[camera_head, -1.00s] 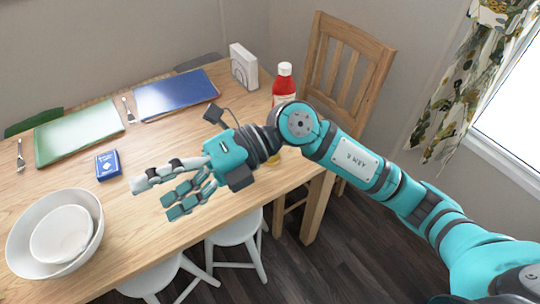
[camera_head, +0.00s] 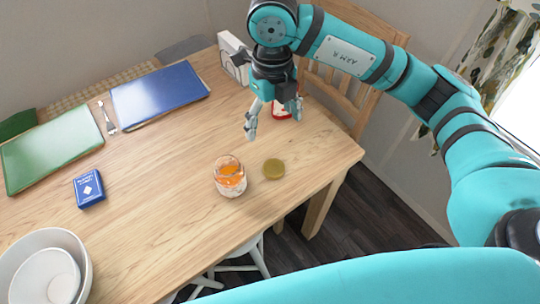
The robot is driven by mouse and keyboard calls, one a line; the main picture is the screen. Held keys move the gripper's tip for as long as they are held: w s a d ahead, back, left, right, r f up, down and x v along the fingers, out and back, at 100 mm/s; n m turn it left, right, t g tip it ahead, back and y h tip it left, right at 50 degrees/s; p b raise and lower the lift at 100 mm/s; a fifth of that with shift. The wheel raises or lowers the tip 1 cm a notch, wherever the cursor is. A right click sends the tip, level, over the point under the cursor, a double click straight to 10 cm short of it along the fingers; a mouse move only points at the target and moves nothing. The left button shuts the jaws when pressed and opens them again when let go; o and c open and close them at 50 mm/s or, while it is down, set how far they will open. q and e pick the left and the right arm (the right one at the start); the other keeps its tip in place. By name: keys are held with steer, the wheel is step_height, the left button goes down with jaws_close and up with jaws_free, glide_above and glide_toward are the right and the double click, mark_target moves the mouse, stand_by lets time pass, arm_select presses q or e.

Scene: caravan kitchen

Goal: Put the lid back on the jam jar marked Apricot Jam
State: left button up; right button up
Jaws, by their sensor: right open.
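An open glass jar with orange contents (camera_head: 229,177) stands upright near the table's right front edge. Its label is too small to read. A round golden-olive lid (camera_head: 274,169) lies flat on the table just right of the jar, apart from it. My right gripper (camera_head: 274,126) is open above the table, behind the jar and lid, with its fingers pointing down. It appears empty. My left gripper is not in view.
A red bottle (camera_head: 283,111) is partly hidden behind my right gripper. A white napkin holder (camera_head: 232,58) stands at the back edge. A blue card box (camera_head: 89,189), white bowls (camera_head: 45,262), a blue mat (camera_head: 160,94) and a green mat (camera_head: 52,148) are farther left.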

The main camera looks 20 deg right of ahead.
glide_above(274, 167)
step_height(274, 167, down, 8)
steer(key=f, duration=0.3)
steer(key=shift+s+a+p, duration=0.3)
steer(key=shift+a+p, duration=0.05)
steer(key=shift+p, duration=0.05)
steer(key=shift+f, duration=0.6)
steer(key=shift+w+d+f+p, duration=0.15)
steer(key=shift+f+p, duration=0.1)
steer(key=shift+f, duration=1.1)
steer(key=shift+w+d+f+p, duration=0.1)
steer(key=shift+d+f+p, duration=0.1)
steer(key=shift+f, duration=1.1)
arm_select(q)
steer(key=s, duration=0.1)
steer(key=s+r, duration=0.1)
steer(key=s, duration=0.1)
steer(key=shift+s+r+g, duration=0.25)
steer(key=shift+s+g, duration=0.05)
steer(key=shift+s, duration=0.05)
arm_select(e)
steer(key=c, duration=0.8)
